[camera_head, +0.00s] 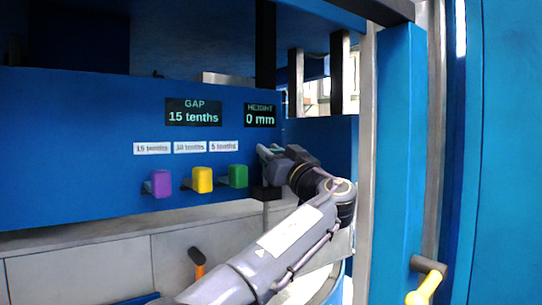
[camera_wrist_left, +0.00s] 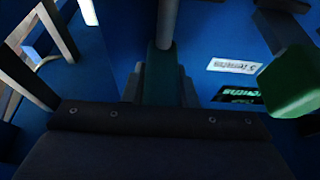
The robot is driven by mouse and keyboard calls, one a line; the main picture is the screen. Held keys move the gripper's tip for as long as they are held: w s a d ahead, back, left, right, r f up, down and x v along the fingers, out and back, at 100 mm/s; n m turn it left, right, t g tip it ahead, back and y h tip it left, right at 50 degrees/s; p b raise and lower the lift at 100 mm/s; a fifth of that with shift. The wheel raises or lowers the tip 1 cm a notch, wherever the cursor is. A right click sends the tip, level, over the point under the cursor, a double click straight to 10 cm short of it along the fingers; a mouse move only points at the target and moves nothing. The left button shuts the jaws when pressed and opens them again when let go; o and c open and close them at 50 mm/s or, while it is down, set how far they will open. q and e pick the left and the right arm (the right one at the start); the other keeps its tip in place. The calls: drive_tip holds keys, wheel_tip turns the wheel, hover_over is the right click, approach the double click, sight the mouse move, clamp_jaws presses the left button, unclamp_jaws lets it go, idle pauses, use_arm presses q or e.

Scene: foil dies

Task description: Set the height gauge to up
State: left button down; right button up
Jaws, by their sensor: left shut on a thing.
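The height display (camera_head: 261,115) on the blue panel reads 0 mm. My left gripper (camera_head: 266,153) is at the panel just below this display, at the panel's right end. In the left wrist view, my left gripper (camera_wrist_left: 160,88) is shut on a dark teal handle (camera_wrist_left: 162,72), which seems to belong to the height gauge. A grey rod (camera_wrist_left: 167,22) runs on from the handle. In the head view my gripper and wrist hide most of the handle. My right gripper is in neither view.
The gap display (camera_head: 193,112) reads 15 tenths. Purple (camera_head: 161,184), yellow (camera_head: 202,180) and green (camera_head: 238,176) blocks stick out from the panel left of my gripper. The green block also shows close by in the wrist view (camera_wrist_left: 290,82). A blue post (camera_head: 400,160) stands at the right.

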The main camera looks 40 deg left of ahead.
use_arm(q)
drive_tip(key=c, duration=1.6)
unclamp_jaws()
drive_tip(key=shift+s+r, duration=0.1)
drive_tip(key=shift+r, duration=0.25)
drive_tip(key=o, duration=0.4)
drive_tip(key=shift+f, duration=0.15)
drive_tip(key=shift+o, duration=0.2)
drive_tip(key=shift+d, duration=0.1)
drive_tip(key=shift+d+f, duration=0.2)
drive_tip(key=shift+f, duration=0.05)
drive_tip(key=b+v, duration=0.3)
drive_tip(key=v, duration=0.4)
drive_tip(key=shift+d, duration=0.1)
